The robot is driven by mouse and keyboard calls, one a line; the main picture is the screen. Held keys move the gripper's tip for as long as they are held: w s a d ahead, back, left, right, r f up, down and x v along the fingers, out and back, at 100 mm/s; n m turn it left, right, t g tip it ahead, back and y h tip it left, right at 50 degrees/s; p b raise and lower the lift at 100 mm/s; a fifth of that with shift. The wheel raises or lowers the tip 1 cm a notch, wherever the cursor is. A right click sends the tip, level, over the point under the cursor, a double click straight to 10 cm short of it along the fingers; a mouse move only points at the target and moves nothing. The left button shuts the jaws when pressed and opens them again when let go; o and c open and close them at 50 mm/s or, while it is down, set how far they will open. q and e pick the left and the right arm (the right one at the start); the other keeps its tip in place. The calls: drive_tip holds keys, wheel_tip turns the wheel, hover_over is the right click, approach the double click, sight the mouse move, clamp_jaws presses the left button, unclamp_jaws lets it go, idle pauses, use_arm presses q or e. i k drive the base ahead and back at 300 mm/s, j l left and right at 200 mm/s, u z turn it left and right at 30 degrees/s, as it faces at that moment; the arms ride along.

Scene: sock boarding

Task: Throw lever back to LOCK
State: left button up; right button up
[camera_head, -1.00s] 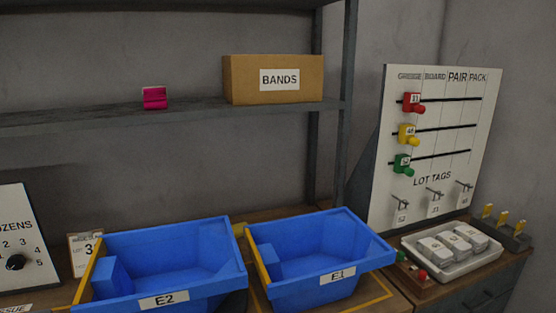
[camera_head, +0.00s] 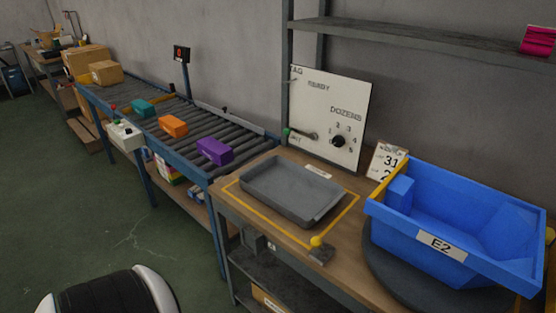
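A small lever with a yellow ball knob (camera_head: 317,242) stands on a dark base (camera_head: 321,256) at the front edge of the wooden bench, right of the grey tray. Another lever with a green knob (camera_head: 287,131) sits on the left of the white DOZENS panel (camera_head: 322,105). No LOCK marking is readable, so I cannot tell which lever bears it or how it is set. A dark round plate (camera_head: 378,280) lies under the blue E2 bin (camera_head: 420,225), close to the yellow-knobbed lever. Neither gripper is in view.
A grey tray (camera_head: 247,192) lies within a yellow outline on the bench (camera_head: 352,185). Left of it, a roller conveyor (camera_head: 188,118) carries teal, orange and purple boxes and cartons. A shelf (camera_head: 400,35) hangs above the bin. Green floor is open at left.

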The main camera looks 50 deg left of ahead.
sight(316, 242)
drive_tip(key=u, duration=1.15)
